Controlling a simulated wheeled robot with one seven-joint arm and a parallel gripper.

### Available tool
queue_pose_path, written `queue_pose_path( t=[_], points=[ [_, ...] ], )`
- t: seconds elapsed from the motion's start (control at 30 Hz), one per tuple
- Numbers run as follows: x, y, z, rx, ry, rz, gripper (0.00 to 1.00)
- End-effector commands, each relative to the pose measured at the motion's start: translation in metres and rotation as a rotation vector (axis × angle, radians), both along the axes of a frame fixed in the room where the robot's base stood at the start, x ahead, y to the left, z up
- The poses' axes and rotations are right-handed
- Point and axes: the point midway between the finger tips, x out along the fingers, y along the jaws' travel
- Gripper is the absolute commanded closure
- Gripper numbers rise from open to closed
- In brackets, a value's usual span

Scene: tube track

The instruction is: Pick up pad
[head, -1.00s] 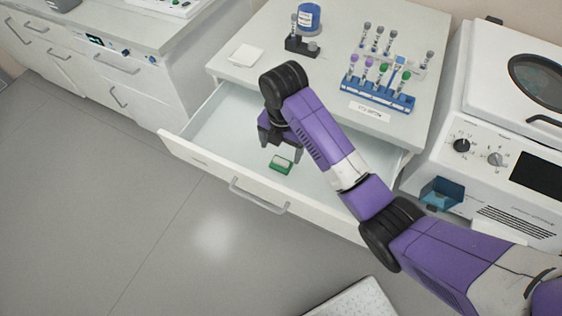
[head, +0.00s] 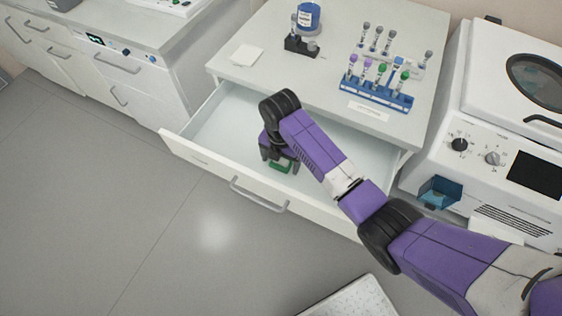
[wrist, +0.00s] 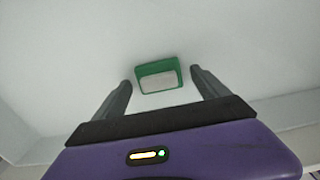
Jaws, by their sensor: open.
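The pad is a small green block with a pale grey top (wrist: 158,80). It lies on the floor of the open drawer (head: 215,125). In the head view the pad (head: 280,167) is partly hidden by my gripper (head: 279,162), which is down in the drawer right over it. In the wrist view my gripper (wrist: 163,88) is open, with one dark finger to each side of the pad. There is a gap between the pad and each finger. I cannot tell how far the fingertips are above the drawer floor.
The drawer's front wall with its handle (head: 258,196) is close to my gripper. On the counter above stand a blue tube rack (head: 377,95), a dark holder (head: 301,46), a blue-labelled jar (head: 308,16) and a white square (head: 246,55). A white machine (head: 490,150) stands at right.

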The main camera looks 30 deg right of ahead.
Motion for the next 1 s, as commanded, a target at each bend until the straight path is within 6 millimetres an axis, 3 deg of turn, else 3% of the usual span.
queue_pose_path(
  t=[0.07, 0.33, 0.77, 1.0],
  points=[
    [0.0, 0.0, 0.0, 0.0, 0.0, 0.0, 0.25],
    [0.0, 0.0, 0.0, 0.0, 0.0, 0.0, 0.78],
    [0.0, 0.0, 0.009, 0.0, 0.0, -0.001, 0.8],
    [0.002, 0.0, 0.05, 0.0, -0.005, -0.001, 0.8]
  ],
)
